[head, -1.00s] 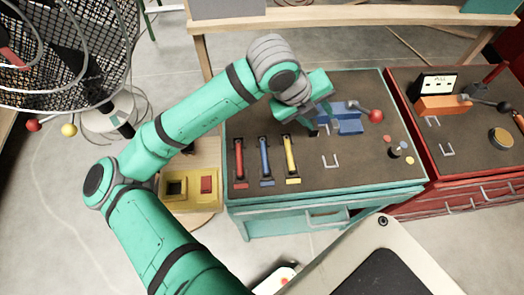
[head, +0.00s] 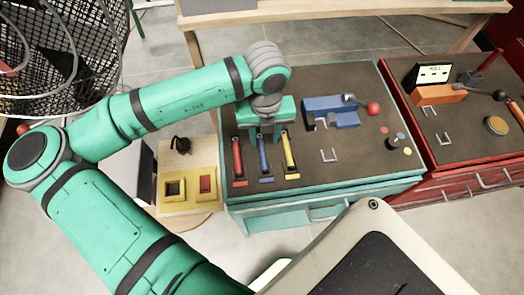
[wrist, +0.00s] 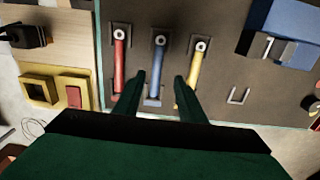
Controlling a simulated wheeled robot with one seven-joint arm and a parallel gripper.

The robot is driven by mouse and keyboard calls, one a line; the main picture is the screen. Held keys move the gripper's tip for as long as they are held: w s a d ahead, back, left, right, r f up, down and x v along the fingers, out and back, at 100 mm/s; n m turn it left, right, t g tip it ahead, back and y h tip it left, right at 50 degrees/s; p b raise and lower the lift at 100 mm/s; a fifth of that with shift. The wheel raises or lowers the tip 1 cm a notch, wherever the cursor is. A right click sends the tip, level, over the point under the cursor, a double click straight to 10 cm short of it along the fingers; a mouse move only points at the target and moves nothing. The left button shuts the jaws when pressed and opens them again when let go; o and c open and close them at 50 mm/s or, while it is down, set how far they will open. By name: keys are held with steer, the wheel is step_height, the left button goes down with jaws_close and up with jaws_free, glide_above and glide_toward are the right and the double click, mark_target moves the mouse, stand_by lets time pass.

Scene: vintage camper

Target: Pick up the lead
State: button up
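No object in view is plainly recognisable as the lead. Red (head: 238,158), blue (head: 263,157) and yellow (head: 289,152) bars lie side by side on the dark top of the teal cabinet; they also show in the wrist view as red (wrist: 119,65), blue (wrist: 157,72) and yellow (wrist: 194,70). My gripper (head: 264,137) is open above the blue bar. I cannot tell the height. A black item (head: 181,144) sits on the wooden board.
A blue vise-like block (head: 335,111) with a red-knobbed lever (head: 373,109) stands behind right. A metal staple-shaped handle (head: 329,156) is nearer. Yellow square frames (head: 174,189) lie left. A red cabinet (head: 465,150) stands right. The cabinet top's front right is mostly clear.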

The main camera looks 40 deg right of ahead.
mark_target(262, 151)
steer(key=shift+a+f, duration=0.2)
steer(key=shift+f, duration=1.15)
steer(key=shift+a+f, duration=0.2)
steer(key=shift+f, duration=1.1)
steer(key=shift+c, duration=0.3)
steer(key=shift+w, duration=0.1)
jaws_close()
